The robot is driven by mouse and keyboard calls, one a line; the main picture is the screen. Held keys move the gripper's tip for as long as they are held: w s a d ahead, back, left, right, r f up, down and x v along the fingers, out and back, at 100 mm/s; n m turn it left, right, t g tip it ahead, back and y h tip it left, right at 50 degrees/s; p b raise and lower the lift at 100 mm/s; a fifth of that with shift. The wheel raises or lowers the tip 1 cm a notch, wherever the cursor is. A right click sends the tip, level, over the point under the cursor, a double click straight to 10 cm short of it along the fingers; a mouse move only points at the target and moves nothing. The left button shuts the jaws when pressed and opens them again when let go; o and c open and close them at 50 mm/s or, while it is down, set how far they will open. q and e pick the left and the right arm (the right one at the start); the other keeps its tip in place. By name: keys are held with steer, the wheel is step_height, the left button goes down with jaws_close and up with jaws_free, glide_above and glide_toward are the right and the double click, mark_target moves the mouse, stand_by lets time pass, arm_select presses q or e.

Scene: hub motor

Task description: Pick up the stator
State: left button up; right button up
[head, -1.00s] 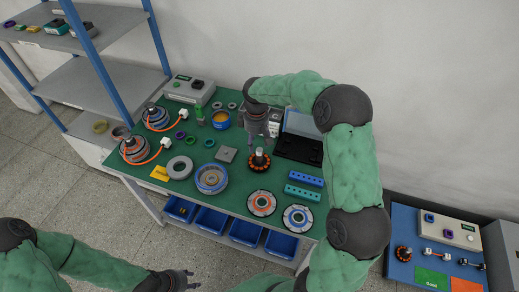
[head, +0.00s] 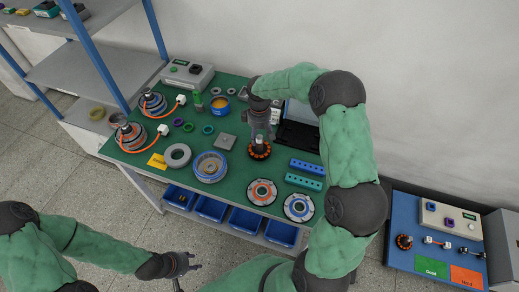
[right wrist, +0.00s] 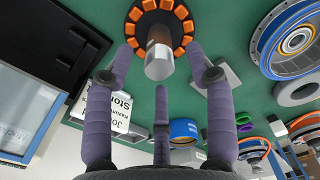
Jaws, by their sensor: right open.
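The stator (head: 259,150) is a round black part with a ring of orange coils and an upright silver shaft. It stands on the green table mat. In the right wrist view the stator (right wrist: 181,17) is at the top centre, its shaft end pointing towards the camera. My right gripper (head: 261,134) is right above it, pointing down. The fingers (right wrist: 160,62) are open around the shaft's end, with no clear contact. My left gripper (head: 188,263) is in front of the table, away from the stator, with its fingers apart and empty.
On the green table (head: 232,185), two discs (head: 262,191) lie in front of the stator and blue blocks (head: 307,167) to its right. A grey square plate (head: 225,142) is close on its left. A black case (head: 297,134) is behind right. A blue side table (head: 402,259) stands at right.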

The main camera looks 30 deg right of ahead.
mark_target(260, 137)
step_height(260, 137, down, 3)
steer(key=shift+d, duration=0.1)
jaws_close()
steer(key=shift+r, duration=0.1)
steer(key=shift+r, duration=0.15)
